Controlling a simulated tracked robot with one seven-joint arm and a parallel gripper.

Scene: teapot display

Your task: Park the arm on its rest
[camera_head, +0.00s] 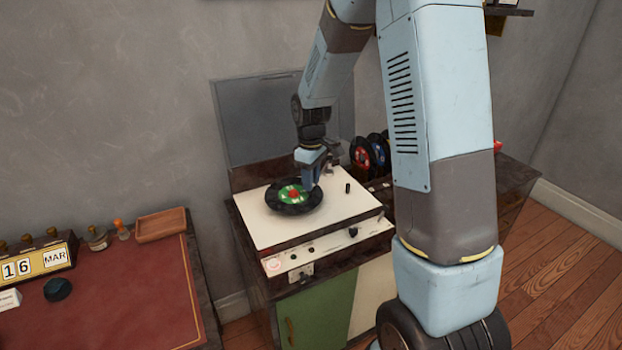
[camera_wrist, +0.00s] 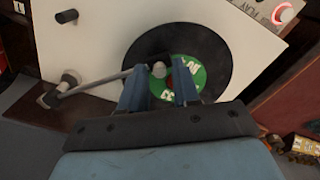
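The record player (camera_head: 262,227) has a cream top and carries a black record (camera_head: 306,207) with a green label; the record also shows in the wrist view (camera_wrist: 220,55). In the wrist view, the thin grey tonearm (camera_wrist: 105,80) runs from its pivot (camera_wrist: 70,78) at the left to the record, its pale end over the green label. My gripper (camera_wrist: 159,75) is low over the record, its blue fingers apart on either side of the tonearm's end. Contact with the tonearm cannot be told. In the head view, my gripper (camera_head: 311,180) hides most of the tonearm. I cannot make out the rest clearly.
A black peg (camera_head: 347,188) stands on the player's top. The raised lid (camera_head: 262,115) is behind. Reels (camera_head: 367,155) stand at the right. A red-topped desk (camera_head: 130,290) with a calendar (camera_head: 40,258) and wooden tray (camera_head: 162,225) is at the left.

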